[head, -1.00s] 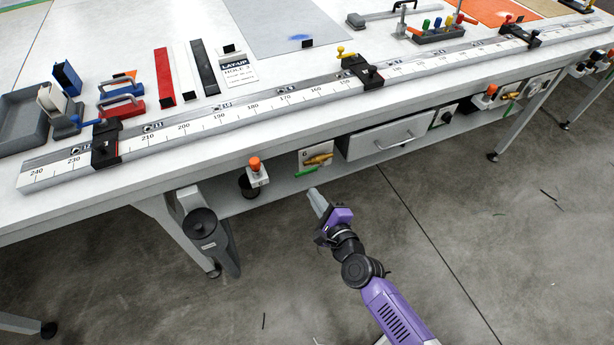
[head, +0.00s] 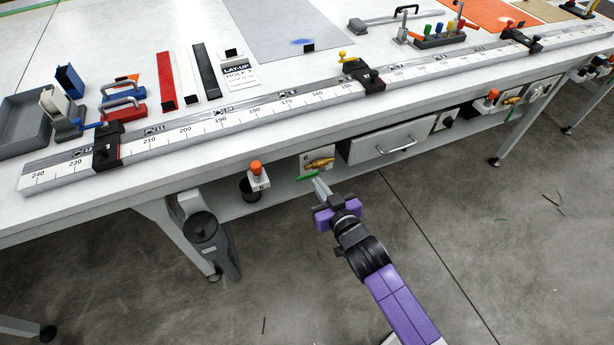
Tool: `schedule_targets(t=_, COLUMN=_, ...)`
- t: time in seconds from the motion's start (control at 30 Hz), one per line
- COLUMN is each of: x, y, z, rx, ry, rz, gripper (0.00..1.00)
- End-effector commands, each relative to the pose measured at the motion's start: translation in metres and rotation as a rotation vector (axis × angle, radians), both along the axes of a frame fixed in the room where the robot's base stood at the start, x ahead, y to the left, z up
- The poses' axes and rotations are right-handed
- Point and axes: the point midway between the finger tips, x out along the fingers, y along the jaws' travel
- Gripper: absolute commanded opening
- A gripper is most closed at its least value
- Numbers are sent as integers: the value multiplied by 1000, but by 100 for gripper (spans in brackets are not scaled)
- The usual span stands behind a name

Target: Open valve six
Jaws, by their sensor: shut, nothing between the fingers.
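Valve six is under the front edge of the bench, on a white plate (head: 307,158) marked 6. It has a brass body (head: 321,162) and a green lever handle (head: 308,176) that points to the left, below the body. My gripper (head: 318,184) is shut and empty. Its fingertips are just below and right of the green handle in the picture; I cannot tell whether they touch it.
An orange push button (head: 255,168) on a box marked 6 is left of the valve. A drawer (head: 390,143) with a bar handle is to its right. Open floor lies in front.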

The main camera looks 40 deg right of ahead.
Motion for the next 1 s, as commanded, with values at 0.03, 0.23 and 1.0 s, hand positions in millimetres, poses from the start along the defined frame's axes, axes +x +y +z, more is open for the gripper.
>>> schedule_targets(t=0.03, x=9, y=-2, z=1, rx=1, ry=-1, rz=1, gripper=0)
schedule_targets(t=0.23, x=44, y=-12, z=-8, rx=4, ry=-2, rz=0, gripper=0)
schedule_targets(t=1.0, x=78, y=-22, z=-60, rx=5, ry=-2, rz=0, gripper=0)
